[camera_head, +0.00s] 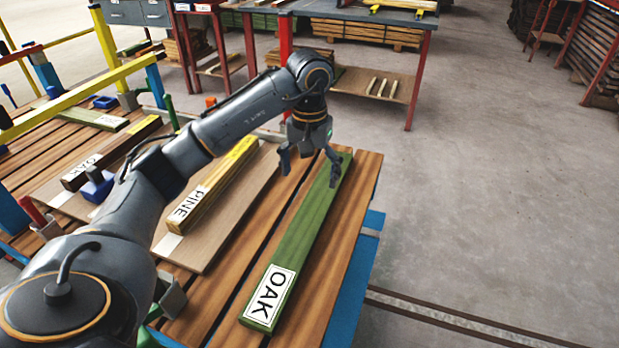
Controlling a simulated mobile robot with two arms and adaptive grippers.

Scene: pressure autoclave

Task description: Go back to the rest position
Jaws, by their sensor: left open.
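My left arm comes in from the lower left and reaches over a slatted wooden table (352,243). My left gripper (310,178) points down with its fingers apart and empty. It is above or beside the far part of a long green plank labelled OAK (300,240); I cannot tell whether a finger touches it. My right gripper is not in view.
A dark plank labelled OAK (110,155) lies further left, near yellow rails (70,95) and blue posts. A grey-topped workbench with red legs (418,80) stands behind. Stacked boards (597,50) stand at the far right. The concrete floor (500,190) on the right is clear.

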